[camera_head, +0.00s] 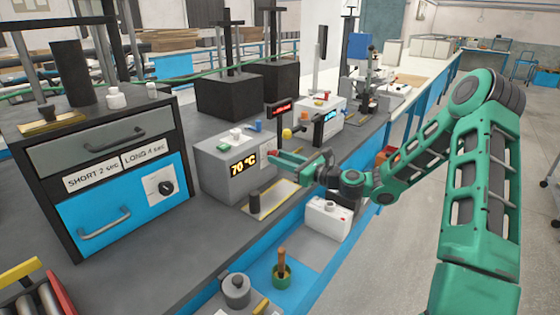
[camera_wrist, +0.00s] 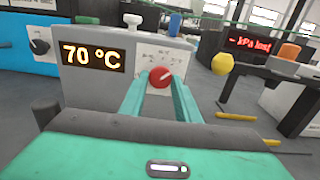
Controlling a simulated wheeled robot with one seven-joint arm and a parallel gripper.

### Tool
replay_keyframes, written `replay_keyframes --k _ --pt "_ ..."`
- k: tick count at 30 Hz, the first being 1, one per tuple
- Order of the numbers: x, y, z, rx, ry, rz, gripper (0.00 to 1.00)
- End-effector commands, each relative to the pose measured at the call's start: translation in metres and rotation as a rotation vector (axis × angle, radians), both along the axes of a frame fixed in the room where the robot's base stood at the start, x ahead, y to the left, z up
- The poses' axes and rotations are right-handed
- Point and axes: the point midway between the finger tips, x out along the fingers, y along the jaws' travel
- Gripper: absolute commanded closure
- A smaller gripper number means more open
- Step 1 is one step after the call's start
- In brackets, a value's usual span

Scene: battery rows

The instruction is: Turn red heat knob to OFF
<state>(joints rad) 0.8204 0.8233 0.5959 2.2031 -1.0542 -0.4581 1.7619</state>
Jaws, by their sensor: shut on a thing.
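The red heat knob (camera_wrist: 159,77) sits on a white dial plate (camera_wrist: 172,55) on the front of a grey heater box. A pale pointer line on the knob slants to the upper right; the dial lettering is too small to read. My gripper (camera_wrist: 159,90) has its two green fingers on either side of the knob and is shut on it. In the head view my gripper (camera_head: 275,158) reaches the front of the grey box (camera_head: 215,168) from the right and hides the knob. The box's display (camera_wrist: 93,56) reads 70 °C.
A drawer cabinet (camera_head: 105,140) with a black dial stands to the left. A yellow knob (camera_wrist: 222,63) and a red-lettered kPa display (camera_wrist: 249,44) are to the right of the heater. A black cylinder (camera_head: 255,201) stands in front of the box, below my gripper.

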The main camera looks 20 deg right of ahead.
Motion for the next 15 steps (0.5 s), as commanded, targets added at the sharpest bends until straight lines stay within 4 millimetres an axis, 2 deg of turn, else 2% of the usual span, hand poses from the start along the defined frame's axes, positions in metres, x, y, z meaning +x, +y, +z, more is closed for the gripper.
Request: replay_keyframes --k 8,15 --pt "0.0009 -0.0019 0.0000 -0.088 -0.064 -0.004 0.93" --pt "0.0012 -0.0023 -0.0001 -0.249 -0.181 -0.004 0.93"
